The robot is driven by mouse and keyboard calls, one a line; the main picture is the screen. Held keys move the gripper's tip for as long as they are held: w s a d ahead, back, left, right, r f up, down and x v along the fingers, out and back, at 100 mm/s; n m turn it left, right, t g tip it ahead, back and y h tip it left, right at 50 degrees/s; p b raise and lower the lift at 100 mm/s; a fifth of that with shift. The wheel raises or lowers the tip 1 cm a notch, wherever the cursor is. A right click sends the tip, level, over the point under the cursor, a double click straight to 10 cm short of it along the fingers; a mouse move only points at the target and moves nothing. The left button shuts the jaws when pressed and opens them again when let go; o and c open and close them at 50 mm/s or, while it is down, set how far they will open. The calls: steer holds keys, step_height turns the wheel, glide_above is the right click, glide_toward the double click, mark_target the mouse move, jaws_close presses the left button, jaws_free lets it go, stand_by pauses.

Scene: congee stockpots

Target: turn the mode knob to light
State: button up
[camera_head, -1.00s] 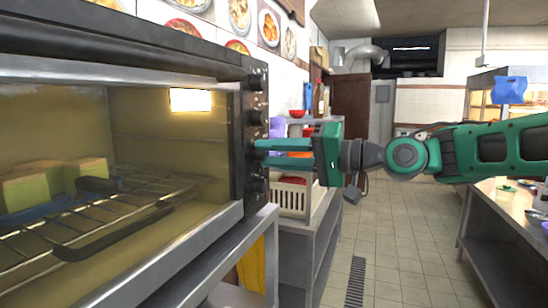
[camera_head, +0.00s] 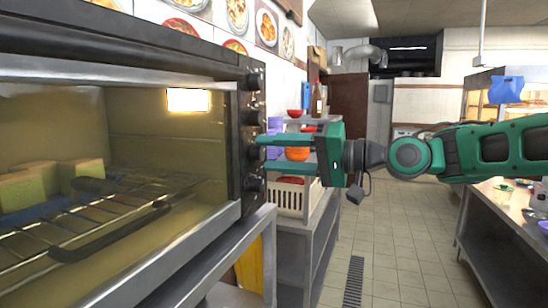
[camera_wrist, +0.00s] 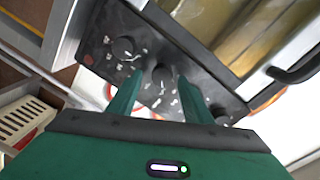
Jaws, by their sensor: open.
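The oven (camera_head: 120,50) has a black control panel with several dark round knobs down its right edge. My gripper (camera_head: 262,153) is at this panel, fingers pointing left at it, one above the other. In the wrist view, the panel (camera_wrist: 100,30) shows white markings too small to read. A middle knob (camera_wrist: 162,73) appears between the open fingertips (camera_wrist: 160,82). Another knob (camera_wrist: 123,46) lies to its upper left, and one more (camera_wrist: 218,112) to its lower right, partly behind a finger. I cannot tell whether the fingers touch the middle knob, or which knob is the mode knob.
The oven's lit inside holds a wire rack (camera_head: 100,225) and yellow sponge-like blocks (camera_head: 40,185). A shelf behind my gripper holds a white basket (camera_head: 290,198) and an orange bowl (camera_head: 297,153). A counter (camera_head: 510,220) stands at right. The aisle floor (camera_head: 400,240) is clear.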

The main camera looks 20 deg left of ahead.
steer(key=d, duration=1)
steer(key=shift+s+r, duration=0.2)
steer(key=shift+s, duration=0.25)
